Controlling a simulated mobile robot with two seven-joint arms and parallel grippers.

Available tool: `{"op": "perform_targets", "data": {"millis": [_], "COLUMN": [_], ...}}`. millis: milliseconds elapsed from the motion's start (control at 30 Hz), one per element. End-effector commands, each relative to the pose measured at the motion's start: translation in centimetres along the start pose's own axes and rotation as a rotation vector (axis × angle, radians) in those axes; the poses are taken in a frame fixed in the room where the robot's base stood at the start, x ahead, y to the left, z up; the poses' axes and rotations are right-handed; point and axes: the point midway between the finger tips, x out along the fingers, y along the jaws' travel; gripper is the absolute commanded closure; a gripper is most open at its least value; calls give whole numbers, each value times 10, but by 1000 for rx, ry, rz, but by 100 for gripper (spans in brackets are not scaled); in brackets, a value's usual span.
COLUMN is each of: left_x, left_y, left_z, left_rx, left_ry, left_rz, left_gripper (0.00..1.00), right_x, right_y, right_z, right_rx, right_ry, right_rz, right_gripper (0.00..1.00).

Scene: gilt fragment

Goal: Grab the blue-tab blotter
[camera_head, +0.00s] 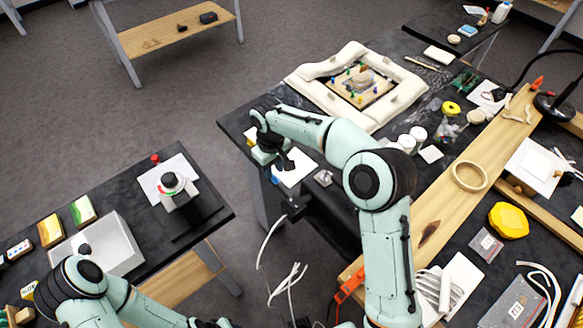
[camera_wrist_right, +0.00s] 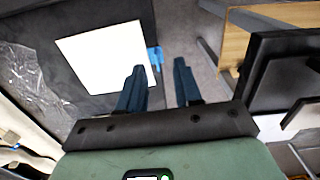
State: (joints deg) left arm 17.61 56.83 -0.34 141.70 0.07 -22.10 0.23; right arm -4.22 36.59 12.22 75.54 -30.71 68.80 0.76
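The blotter (camera_head: 297,172) is a flat white sheet at the near left edge of the dark main table in the head view. It also shows in the right wrist view (camera_wrist_right: 98,57), with its blue tab (camera_wrist_right: 154,58) on the side toward my fingers. My right gripper (camera_head: 284,163) is over that table edge and partly covers the blotter. In the wrist view its two dark blue fingers (camera_wrist_right: 158,80) are apart with nothing between them. My left gripper (camera_head: 214,323) is at the bottom edge of the head view, mostly cut off; its fingers are unclear.
A padded white frame (camera_head: 300,82) with small coloured pieces inside stands behind my right arm. White jars (camera_head: 407,142) and a wooden board (camera_head: 440,225) lie to the right. A separate dark table (camera_head: 215,222) with a grey tray (camera_head: 118,258) is at left, across a floor gap.

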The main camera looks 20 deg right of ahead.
Motion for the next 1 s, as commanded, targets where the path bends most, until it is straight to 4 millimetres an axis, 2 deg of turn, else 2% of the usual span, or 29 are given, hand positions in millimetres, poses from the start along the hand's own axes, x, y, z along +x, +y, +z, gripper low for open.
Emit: {"op": "perform_targets", "data": {"millis": [33,200,500,533,600,633,1000], "left_x": [0,1,2,2,2,2,1], "left_y": [0,-1,-1,-1,-1,-1,-1], "left_z": [0,1,1,1,1,1,1], "left_rx": [0,0,0,0,0,0,0], "left_ry": [0,-1,-1,-1,-1,-1,-1], "left_rz": [0,0,0,0,0,0,0], "left_gripper": [57,57,57,57,57,57,57], "right_x": [10,33,39,39,38,38,37], "right_y": [3,4,4,4,4,4,4], "right_z": [0,0,-1,-1,-1,-1,-1], "right_rx": [2,0,1,1,1,1,0], "right_ry": [-3,-3,0,0,0,0,1], "right_rz": [-2,-1,-1,-1,-1,-1,0], "right_gripper": [66,66,66,69,92,100,100]}}
